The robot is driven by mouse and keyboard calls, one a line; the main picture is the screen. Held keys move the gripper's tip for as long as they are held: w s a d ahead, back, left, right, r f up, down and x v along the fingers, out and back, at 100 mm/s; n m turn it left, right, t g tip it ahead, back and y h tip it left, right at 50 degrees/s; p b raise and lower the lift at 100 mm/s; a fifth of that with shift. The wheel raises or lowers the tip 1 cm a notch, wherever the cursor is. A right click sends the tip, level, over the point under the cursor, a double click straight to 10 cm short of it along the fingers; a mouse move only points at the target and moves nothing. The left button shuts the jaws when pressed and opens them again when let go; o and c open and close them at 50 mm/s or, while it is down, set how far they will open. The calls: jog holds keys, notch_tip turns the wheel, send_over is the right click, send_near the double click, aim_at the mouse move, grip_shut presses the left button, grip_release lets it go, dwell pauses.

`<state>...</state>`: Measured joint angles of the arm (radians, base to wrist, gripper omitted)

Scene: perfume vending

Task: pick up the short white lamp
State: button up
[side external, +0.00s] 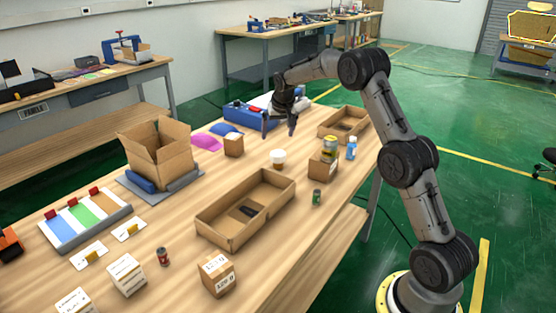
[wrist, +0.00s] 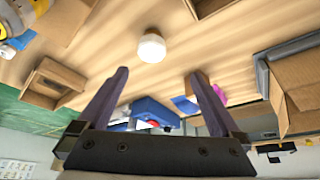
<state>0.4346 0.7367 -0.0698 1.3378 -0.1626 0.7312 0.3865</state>
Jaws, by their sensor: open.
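The short white lamp (side external: 277,157) stands on the wooden table, near the middle of the side external view. It is a small rounded white piece with a tan base or rim. It also shows in the wrist view (wrist: 152,46), above and between the fingertips in the picture. My gripper (side external: 279,129) is open and empty above the table, up and slightly right of the lamp in the side external view. Its two dark fingers spread apart in the wrist view (wrist: 157,75). The lamp is apart from both fingers and nothing hides it.
A low open cardboard tray (side external: 210,226) lies in front of the lamp. A tall open carton (side external: 157,155) is farther left.

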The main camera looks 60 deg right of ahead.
aim_at(278, 154)
jog(key=x, duration=0.3)
jog(key=s+x, duration=0.1)
jog(key=x, duration=0.5)
jog(key=shift+s+d+f, duration=0.2)
jog(key=shift+d+f, duration=0.25)
jog(key=shift+w+d+x, duration=0.1)
jog(key=shift+d+x, duration=0.05)
jog(key=shift+x, duration=1.35)
jog(key=shift+w+d+x, duration=0.15)
jog(key=shift+x, duration=1.4)
jog(key=shift+r, duration=0.25)
jog(key=c, duration=1.3)
